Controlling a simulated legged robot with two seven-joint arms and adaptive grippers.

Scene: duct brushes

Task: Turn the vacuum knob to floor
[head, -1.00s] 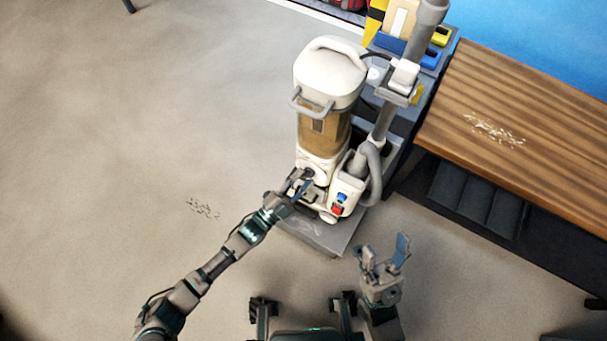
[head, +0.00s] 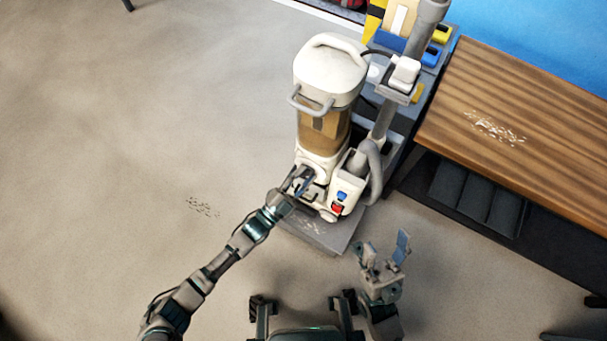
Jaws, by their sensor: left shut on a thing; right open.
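The vacuum (head: 328,75) stands upright with a white top, a brown see-through bin and a white lower body. My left gripper (head: 303,183) is at the front left of the lower body, shut on what seems to be the vacuum knob. The gripper hides the knob, so its setting cannot be read. A blue and a red button (head: 338,208) show on the body just right of the gripper. My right gripper (head: 385,250) is open and empty, in front and to the right of the vacuum, above the floor.
The vacuum is on a grey base plate (head: 330,238). A grey hose and pipe (head: 385,122) rise at its right. A wooden bench (head: 510,120) with pale debris stands at the right. Dark debris (head: 203,206) lies on the floor at left. The left floor is otherwise clear.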

